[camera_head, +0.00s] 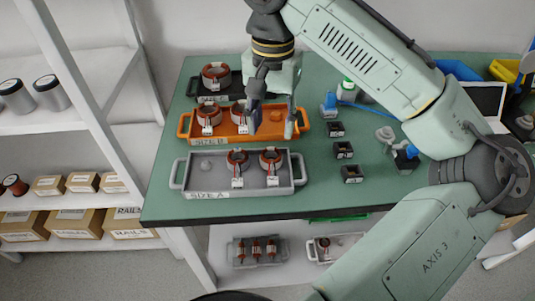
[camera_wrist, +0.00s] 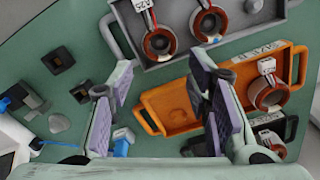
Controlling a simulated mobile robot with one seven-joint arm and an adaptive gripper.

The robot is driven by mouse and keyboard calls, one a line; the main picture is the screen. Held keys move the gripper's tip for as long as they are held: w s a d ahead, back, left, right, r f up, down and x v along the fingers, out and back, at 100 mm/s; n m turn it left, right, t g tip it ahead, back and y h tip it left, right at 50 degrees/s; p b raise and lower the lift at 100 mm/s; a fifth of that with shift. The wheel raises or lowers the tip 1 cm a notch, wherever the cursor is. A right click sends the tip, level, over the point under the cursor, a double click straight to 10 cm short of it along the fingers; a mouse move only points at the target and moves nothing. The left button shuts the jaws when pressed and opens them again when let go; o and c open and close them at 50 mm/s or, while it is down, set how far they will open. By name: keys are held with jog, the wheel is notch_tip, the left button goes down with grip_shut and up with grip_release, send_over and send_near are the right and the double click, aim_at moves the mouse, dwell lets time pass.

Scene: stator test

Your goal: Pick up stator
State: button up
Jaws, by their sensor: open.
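Stators are copper-coloured rings with white tags. Two stand in the grey SIZE A tray (camera_head: 222,182), a left one (camera_head: 237,160) and a right one (camera_head: 271,159). The orange tray (camera_head: 222,139) behind it holds a stator (camera_head: 209,115) at its left and another beside it, partly hidden. The black tray (camera_head: 194,86) at the back holds one stator (camera_head: 216,75). My gripper (camera_head: 273,120) is open and empty above the right part of the orange tray. In the wrist view, my gripper's fingers (camera_wrist: 160,68) are wide apart, with no stator between them; a stator (camera_wrist: 268,93) shows to their right.
Several small black blocks (camera_head: 343,150) and blue-and-grey parts (camera_head: 405,155) stand right of the trays on the green table (camera_head: 320,200). Shelves with boxes (camera_head: 83,182) are at the left. The table's front strip is clear.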

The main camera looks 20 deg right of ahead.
aim_at(271, 156)
jog(key=f, duration=0.8)
jog(key=shift+s+a+f+p, duration=0.25)
jog(key=shift+s+f+p, duration=0.1)
jog(key=shift+f+p, duration=0.05)
